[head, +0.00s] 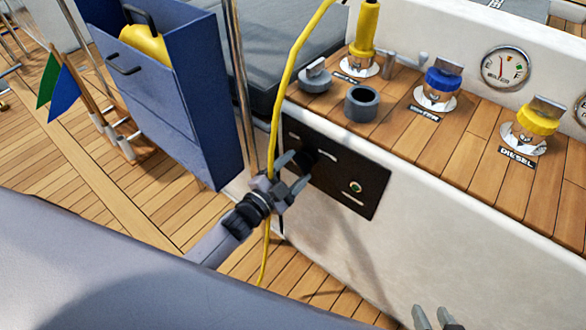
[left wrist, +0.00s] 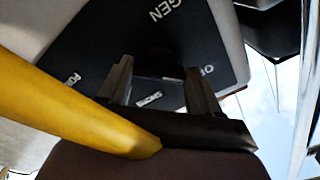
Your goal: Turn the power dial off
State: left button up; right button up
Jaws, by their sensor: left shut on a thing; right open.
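The black power panel (head: 338,172) is on the white cockpit side wall, with a small green light (head: 355,187) low on its right. Its dark round dial (head: 306,158) sits at the panel's left, partly hidden by my left gripper (head: 297,172). That gripper is shut on the dial, one finger on each side. In the left wrist view the panel (left wrist: 205,40) shows white lettering such as "GEN", and the dial between the fingers is too dark to read its pointing. My right gripper (head: 437,318) is open and empty at the bottom edge of the head view.
A yellow cable (head: 278,110) hangs past my left gripper and crosses the left wrist view (left wrist: 75,110) close up. A blue box (head: 175,90) stands left, beside a metal pole. Blue and yellow deck fittings (head: 438,82) and a grey cup (head: 362,103) sit on the wooden ledge above.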

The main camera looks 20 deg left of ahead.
pick_arm(q)
jog(key=o, duration=1.1)
jog(key=shift+c, duration=0.2)
jog(key=p+v, duration=0.1)
jog(key=v, duration=0.6)
jog(key=shift+s, duration=0.1)
